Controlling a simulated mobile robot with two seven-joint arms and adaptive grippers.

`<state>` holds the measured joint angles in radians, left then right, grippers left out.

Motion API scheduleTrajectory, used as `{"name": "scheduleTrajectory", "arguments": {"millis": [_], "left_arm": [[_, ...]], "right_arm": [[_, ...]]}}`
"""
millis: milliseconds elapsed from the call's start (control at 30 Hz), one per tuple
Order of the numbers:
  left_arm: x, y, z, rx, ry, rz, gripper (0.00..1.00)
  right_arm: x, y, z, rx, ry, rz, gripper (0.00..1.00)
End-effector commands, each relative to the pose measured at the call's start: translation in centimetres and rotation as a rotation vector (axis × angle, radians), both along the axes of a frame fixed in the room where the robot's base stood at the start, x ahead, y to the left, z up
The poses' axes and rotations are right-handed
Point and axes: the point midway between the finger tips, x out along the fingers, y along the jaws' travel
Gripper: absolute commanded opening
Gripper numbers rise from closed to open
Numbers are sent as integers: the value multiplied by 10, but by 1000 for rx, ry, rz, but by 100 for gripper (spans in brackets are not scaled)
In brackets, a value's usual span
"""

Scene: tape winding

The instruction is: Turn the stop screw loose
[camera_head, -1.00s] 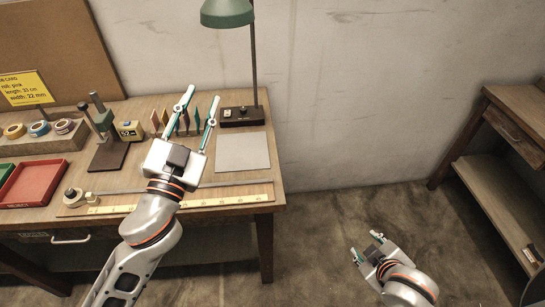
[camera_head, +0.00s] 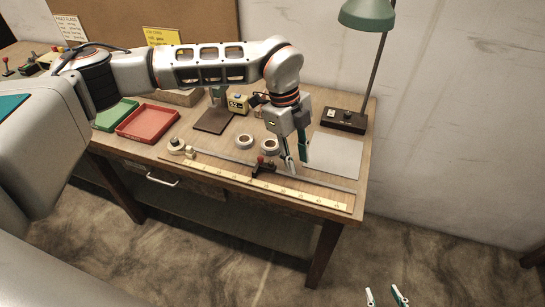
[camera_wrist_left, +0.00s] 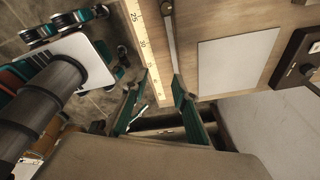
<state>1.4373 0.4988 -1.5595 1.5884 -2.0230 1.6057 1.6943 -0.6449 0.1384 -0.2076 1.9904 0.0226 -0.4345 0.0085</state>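The sliding stop (camera_head: 263,171) is a small dark block on a thin metal rail (camera_head: 226,157). A small red knob (camera_head: 261,160), seemingly its screw, sits on top. My left gripper (camera_head: 297,167) points down over the rail, right of the stop. Its green fingers are apart, with nothing seen between them. They also show in the left wrist view (camera_wrist_left: 156,100), beside the rail (camera_wrist_left: 169,35); I cannot make out the red knob there. My right gripper (camera_head: 386,297) is low at the bottom edge, over the floor, its two fingertips apart and nothing between them.
A yellow ruler (camera_head: 257,183) lies along the bench front. Two tape rolls (camera_head: 243,141) lie behind the rail; another roll (camera_head: 176,144) is at its left end. A grey sheet (camera_head: 333,155) and the lamp base (camera_head: 345,120) are at right. Red tray (camera_head: 150,122) stands left.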

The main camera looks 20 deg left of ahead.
Motion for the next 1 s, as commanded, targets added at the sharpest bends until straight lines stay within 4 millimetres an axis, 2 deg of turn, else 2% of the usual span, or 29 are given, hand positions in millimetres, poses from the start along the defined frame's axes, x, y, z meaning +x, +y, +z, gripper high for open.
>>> {"name": "scheduleTrajectory", "arguments": {"millis": [33,100,233,367,733,1000], "left_arm": [[13,25,8,72,-10,69,28],[23,50,15,148,-13,147,28],[31,75,21,220,-18,229,28],[31,79,12,232,-16,243,28],[31,78,-42,227,-15,240,28],[31,77,-54,227,-18,238,28]], "right_arm": [[-1,2,-2,12,-3,-2,40],[-2,4,-3,27,-10,-4,40],[-3,5,-4,42,-15,-6,40],[-3,5,-3,43,-16,-6,40],[-2,5,4,43,-16,-6,40],[-2,6,5,43,-16,-6,40]]}}
